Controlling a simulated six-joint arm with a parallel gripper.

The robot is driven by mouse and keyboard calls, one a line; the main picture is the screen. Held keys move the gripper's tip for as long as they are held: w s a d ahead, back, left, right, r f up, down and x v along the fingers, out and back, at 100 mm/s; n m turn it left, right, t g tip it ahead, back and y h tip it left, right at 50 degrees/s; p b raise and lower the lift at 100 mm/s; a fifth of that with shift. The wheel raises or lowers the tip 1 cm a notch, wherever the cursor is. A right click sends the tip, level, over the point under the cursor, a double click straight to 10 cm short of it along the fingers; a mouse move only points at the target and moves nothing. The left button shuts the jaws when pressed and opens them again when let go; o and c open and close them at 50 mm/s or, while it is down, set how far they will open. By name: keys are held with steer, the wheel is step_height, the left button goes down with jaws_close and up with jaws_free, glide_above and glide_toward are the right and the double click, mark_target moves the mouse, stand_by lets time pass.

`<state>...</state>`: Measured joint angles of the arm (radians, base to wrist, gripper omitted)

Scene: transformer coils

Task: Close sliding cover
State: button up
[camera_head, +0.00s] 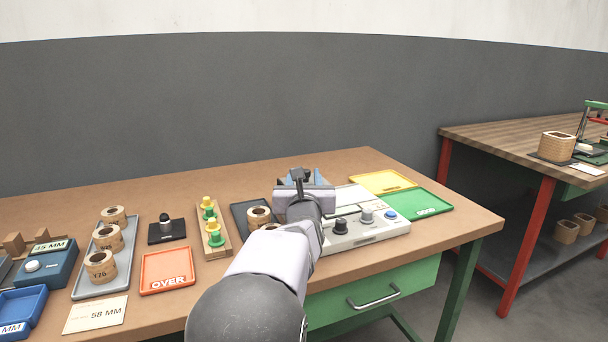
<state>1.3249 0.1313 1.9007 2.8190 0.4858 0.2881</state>
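A light grey instrument box (397,229) stands on the brown workbench, with a black knob, a grey knob and a blue button along its front. My gripper (301,177) is over the left and rear part of this box, seen from behind. My arm hides its fingertips, so I cannot tell whether it is open or shut, or whether it touches anything. A bluish part shows around the gripper's far end. I cannot make out a sliding cover clearly; the box's left side is hidden behind my arm.
A yellow tray (382,181) and a green tray (419,202) lie right of the box. Left are a dark tray with a coil (258,217), a wooden peg stand (219,246), an orange "OVER" tray (167,270) and a grey tray (120,278) with coils.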

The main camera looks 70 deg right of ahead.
mark_target(304, 183)
steer(key=shift+v, duration=1.65)
